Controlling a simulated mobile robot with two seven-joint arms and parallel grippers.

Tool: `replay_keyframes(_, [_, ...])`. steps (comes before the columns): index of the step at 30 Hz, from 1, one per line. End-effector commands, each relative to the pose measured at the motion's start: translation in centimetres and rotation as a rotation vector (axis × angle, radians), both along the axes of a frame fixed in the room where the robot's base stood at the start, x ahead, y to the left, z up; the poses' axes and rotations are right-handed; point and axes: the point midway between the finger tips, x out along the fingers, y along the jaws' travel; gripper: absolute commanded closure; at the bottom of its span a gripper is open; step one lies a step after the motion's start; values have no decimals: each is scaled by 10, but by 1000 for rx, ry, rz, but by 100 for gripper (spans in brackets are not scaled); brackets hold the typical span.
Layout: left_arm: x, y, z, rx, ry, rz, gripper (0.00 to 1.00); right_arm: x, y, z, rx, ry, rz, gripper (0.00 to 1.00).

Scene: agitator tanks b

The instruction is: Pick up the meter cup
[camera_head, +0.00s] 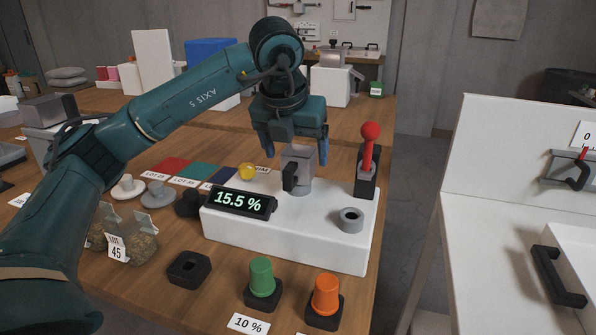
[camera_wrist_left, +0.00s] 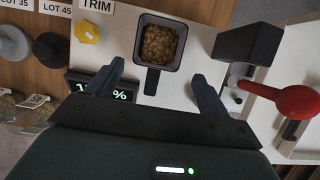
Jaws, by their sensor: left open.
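The meter cup (camera_head: 304,160) is a square, see-through grey cup with a dark handle. It stands upright on the white meter unit (camera_head: 320,245), behind the display reading 15.5 % (camera_head: 240,202). In the left wrist view the cup (camera_wrist_left: 174,68) is seen from above, with brown grains inside and its handle pointing toward my gripper. My left gripper (camera_head: 296,146) is open and empty, pointing down over the cup. In the left wrist view its fingertips (camera_wrist_left: 158,72) are apart on either side of the handle. I cannot tell any contact. My right gripper is not in view.
A red-knobbed lever (camera_head: 368,155) stands right of the cup, and a yellow knob (camera_head: 247,171) left of it. A grey ring (camera_head: 350,219) is at the unit's front right. A grain bag (camera_head: 130,246) is at left.

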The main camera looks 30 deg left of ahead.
Motion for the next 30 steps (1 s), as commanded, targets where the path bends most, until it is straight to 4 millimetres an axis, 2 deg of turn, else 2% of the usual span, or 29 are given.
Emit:
replay_keyframes(9, [10, 10, -42, 1, 3, -1, 20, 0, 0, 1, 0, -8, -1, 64])
replay_keyframes(19, [13, 10, -48, -1, 1, -1, 21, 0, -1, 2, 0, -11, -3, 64])
replay_keyframes(30, [13, 10, -48, -1, 1, -1, 51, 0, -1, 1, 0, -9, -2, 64])
